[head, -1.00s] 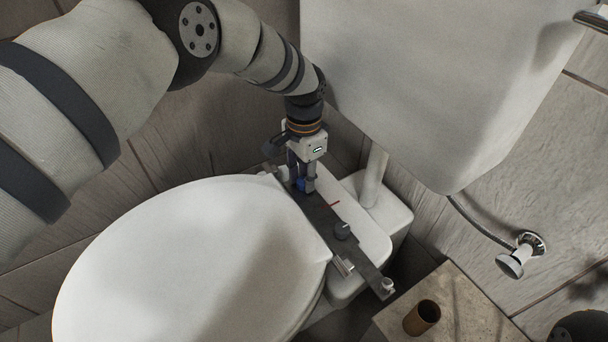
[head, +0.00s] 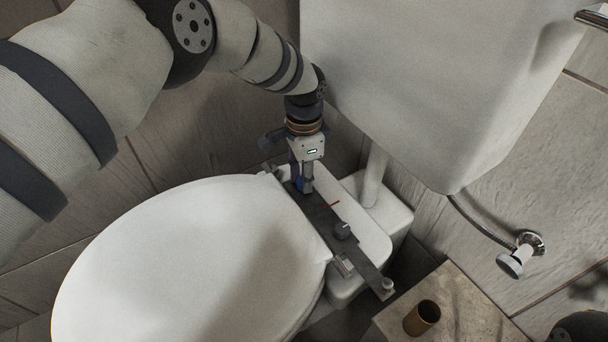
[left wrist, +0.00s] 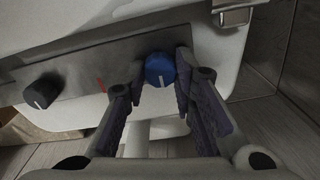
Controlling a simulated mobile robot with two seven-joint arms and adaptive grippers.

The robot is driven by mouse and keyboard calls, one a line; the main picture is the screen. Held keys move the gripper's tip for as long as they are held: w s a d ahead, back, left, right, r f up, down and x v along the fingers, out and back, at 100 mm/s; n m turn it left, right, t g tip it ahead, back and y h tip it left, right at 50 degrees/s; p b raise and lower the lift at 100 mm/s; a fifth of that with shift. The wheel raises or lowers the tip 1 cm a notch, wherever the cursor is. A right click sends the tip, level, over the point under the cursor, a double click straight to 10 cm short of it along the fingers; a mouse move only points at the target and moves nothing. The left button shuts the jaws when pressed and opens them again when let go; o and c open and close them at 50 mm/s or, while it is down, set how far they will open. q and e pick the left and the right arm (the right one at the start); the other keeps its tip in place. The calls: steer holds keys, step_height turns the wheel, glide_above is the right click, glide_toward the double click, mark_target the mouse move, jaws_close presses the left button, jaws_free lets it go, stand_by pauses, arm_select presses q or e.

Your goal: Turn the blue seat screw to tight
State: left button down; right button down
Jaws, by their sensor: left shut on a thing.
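The blue seat screw (left wrist: 159,69) is a round blue knob with a short white line on its face. It sits on a dark grey bar (head: 322,216) across the back of the white toilet seat. My left gripper (head: 304,188) points down at the bar's far end and is shut on the screw. In the left wrist view its two fingers (left wrist: 159,84) stand on either side of the knob. In the head view the fingers hide most of the screw. A red mark (left wrist: 100,84) lies on the bar beside it. My right gripper is not in view.
A dark knob (head: 342,230) with a white line stands farther along the bar. The white cistern (head: 430,80) rises close behind my left gripper. The closed lid (head: 190,260) lies in front. A brown cup (head: 422,318) stands on a box at the lower right.

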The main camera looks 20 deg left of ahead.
arm_select(q)
steer(key=c, duration=1.3)
jaws_free()
step_height(320, 180, up, 12)
